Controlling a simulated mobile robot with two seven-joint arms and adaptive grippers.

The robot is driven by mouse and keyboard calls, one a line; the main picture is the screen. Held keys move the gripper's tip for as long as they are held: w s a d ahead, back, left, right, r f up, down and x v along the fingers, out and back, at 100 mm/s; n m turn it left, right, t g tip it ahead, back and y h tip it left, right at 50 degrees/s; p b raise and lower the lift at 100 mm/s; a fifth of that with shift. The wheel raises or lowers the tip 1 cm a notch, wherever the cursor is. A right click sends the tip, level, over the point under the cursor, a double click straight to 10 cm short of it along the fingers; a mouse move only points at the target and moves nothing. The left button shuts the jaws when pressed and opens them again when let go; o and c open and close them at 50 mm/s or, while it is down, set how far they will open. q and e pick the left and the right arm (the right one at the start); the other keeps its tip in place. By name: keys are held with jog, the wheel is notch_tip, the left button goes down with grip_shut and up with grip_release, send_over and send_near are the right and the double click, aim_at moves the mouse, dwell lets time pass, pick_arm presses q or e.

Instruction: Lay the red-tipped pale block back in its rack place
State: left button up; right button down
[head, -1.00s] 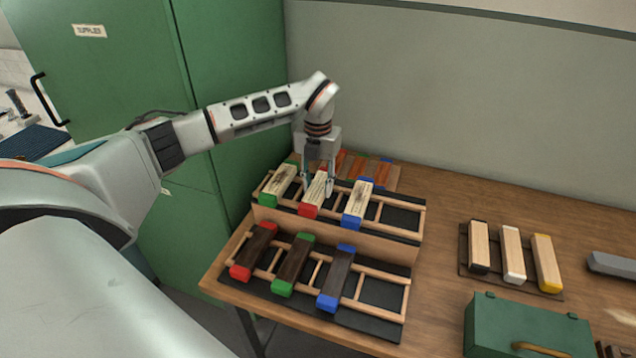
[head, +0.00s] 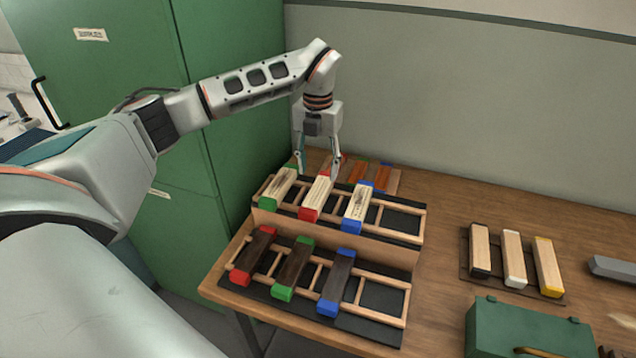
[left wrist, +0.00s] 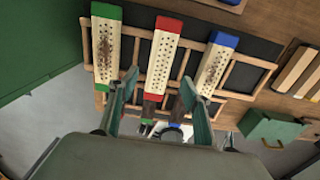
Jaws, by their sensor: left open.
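The red-tipped pale block (head: 316,195) lies in the upper rack (head: 393,219), between a green-tipped pale block (head: 278,189) and a blue-tipped pale block (head: 357,206). In the left wrist view the red-tipped pale block (left wrist: 162,62) lies across the rack rails, bristle holes facing up. My left gripper (head: 318,175) is open and empty just above the block's far end. Its fingers are apart on either side of the block in the left wrist view (left wrist: 155,92). My right gripper is not in view.
A lower front rack (head: 380,293) holds dark blocks with red, green and blue tips. Several reddish blocks (head: 362,170) lie behind the upper rack. Three pale blocks (head: 514,258) and a green box (head: 527,328) are at the right. A green cabinet (head: 235,100) stands at the left.

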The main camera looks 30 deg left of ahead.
pick_arm(q)
notch_tip(320, 180, up, 6)
jog(key=shift+f, duration=0.2)
jog(key=shift+s+f, duration=0.1)
dwell(0.5)
